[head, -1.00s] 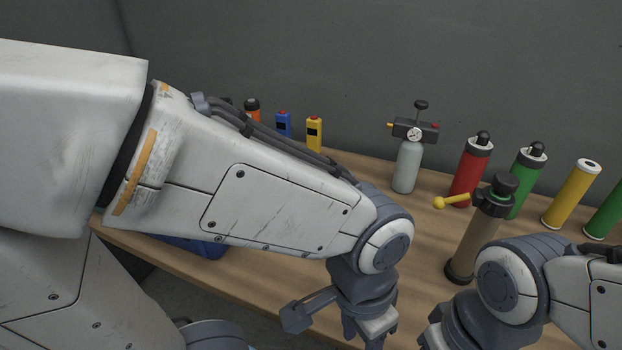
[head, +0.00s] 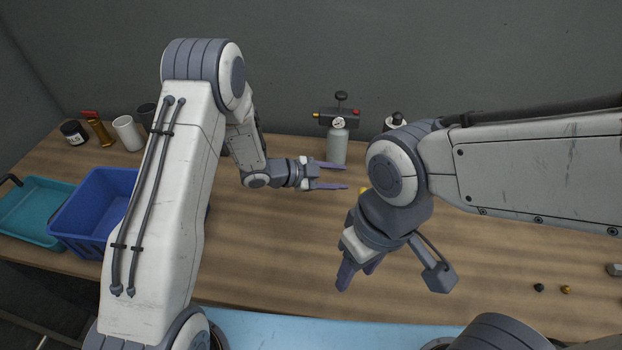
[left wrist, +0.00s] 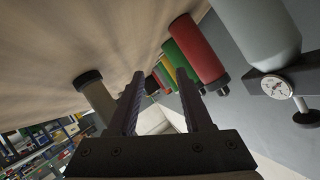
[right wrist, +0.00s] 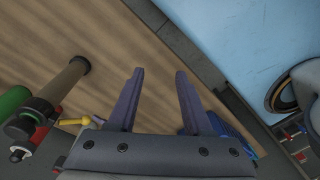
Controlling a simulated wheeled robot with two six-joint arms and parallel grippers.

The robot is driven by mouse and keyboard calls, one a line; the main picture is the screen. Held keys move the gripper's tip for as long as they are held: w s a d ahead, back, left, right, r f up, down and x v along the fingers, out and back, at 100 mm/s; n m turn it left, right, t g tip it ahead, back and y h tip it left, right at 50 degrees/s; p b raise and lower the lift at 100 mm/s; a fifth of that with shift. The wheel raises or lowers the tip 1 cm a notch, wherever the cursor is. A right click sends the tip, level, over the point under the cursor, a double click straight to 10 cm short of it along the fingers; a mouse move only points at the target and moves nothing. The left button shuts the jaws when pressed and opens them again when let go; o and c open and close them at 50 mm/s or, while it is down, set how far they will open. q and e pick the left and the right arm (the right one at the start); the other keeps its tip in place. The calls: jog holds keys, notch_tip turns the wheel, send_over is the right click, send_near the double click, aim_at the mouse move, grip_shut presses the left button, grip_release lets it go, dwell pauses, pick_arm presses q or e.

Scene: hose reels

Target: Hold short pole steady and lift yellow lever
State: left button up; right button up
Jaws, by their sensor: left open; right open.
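The short pole (right wrist: 62,82) is tan with a black base and a dark clamp at its top. It stands on the table and shows in the right wrist view; the yellow lever (right wrist: 72,122) sticks out beside its clamp. In the left wrist view the pole (left wrist: 100,98) is left of the fingers. In the head view my right arm hides the pole, and only a yellow spot (head: 363,190) of the lever shows. My left gripper (head: 346,177) is open and empty, in front of the grey cylinder. My right gripper (head: 357,278) is open and empty, pointing down over the table's front.
A grey gas cylinder (head: 337,152) with a gauge stands close behind my left fingers. A blue bin (head: 95,200) and teal tray (head: 30,212) sit at the left. Red (left wrist: 195,50) and green cylinders stand in a row at the back. The table's middle is bare.

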notch_tip(320, 180, up, 6)
jog(key=p, duration=0.4)
jog(key=o, duration=0.8)
jog(key=shift+r+p, duration=0.15)
jog(key=shift+p, duration=0.2)
jog(key=shift+n+h, duration=0.5)
jog(key=shift+n, duration=0.1)
jog(key=w+d, duration=0.3)
jog(key=w, duration=0.4)
jog(key=w+d, duration=0.4)
jog(key=w, duration=0.3)
jog(key=w+d, duration=0.4)
jog(key=w, duration=0.3)
jog(key=shift+w+d+r, duration=0.1)
jog(key=shift+w+r, duration=0.05)
jog(key=shift+w+d+f, duration=0.1)
jog(key=shift+d+f, duration=0.05)
jog(key=shift+f, duration=0.1)
pick_arm(q)
jog(key=s+a+r+m+g+h, duration=0.1)
jog(key=s+a+r+g+h, duration=0.1)
jog(key=s+a+h, duration=0.1)
jog(key=s+a+r+m+g+h, duration=0.1)
jog(key=s+a+r+g+h, duration=0.1)
jog(key=s+h, duration=0.4)
jog(key=shift+s+a, duration=0.55)
jog(key=shift+s, duration=0.7)
pick_arm(e)
notch_tip(320, 180, down, 10)
jog(key=shift+r, duration=0.1)
